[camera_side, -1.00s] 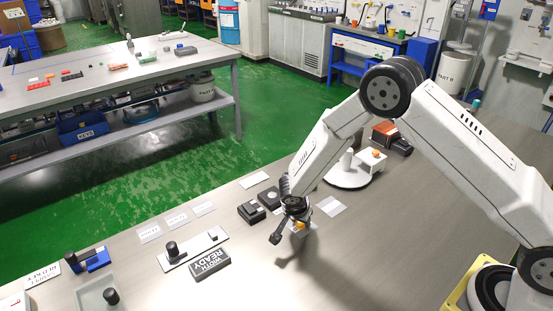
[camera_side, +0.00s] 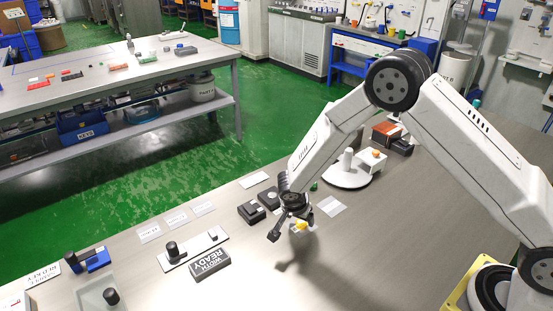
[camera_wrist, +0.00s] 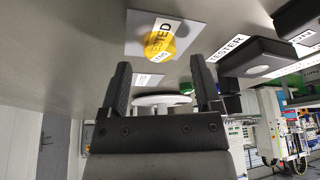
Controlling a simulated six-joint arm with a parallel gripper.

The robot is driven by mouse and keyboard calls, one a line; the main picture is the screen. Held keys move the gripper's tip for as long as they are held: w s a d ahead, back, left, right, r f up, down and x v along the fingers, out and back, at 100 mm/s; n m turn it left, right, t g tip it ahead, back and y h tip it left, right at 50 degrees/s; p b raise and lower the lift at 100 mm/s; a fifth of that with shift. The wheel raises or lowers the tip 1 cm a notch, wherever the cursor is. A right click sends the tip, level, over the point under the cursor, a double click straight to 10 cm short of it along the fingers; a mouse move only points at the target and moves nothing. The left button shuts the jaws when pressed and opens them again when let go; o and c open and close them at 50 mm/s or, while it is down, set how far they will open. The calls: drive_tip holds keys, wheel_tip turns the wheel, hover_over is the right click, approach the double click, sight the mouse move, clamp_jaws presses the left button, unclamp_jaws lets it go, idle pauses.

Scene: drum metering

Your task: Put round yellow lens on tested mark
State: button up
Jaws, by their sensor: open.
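The round yellow lens (camera_wrist: 160,42) lies on the grey tested mark (camera_wrist: 190,36) in the wrist view. In the side view the lens (camera_side: 301,224) shows as a small yellow patch just beside my gripper (camera_side: 287,229), and the mark is mostly hidden there. My gripper (camera_wrist: 161,75) is open in the wrist view, with nothing between its two dark fingers. The lens is beyond the fingertips, apart from them.
A black tester block (camera_wrist: 262,54) stands close to the mark; dark blocks also show left of my gripper (camera_side: 251,212). A white round stand (camera_side: 347,172) is behind.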

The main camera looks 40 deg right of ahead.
drive_tip(key=v, duration=1)
drive_tip(key=shift+s, duration=0.1)
idle(0.4)
drive_tip(key=s+d+r+n+y, duration=0.2)
drive_tip(key=s+d+r+n, duration=0.1)
drive_tip(key=s+n, duration=0.3)
drive_tip(key=s+d+r+n+t+y, duration=0.1)
drive_tip(key=s+d+r+n+y, duration=0.1)
drive_tip(key=s+n, duration=0.5)
drive_tip(key=shift+s+d+r+n, duration=0.3)
drive_tip(key=shift+s+d+r, duration=0.65)
drive_tip(key=shift+s, duration=1.2)
drive_tip(key=shift+a, duration=0.1)
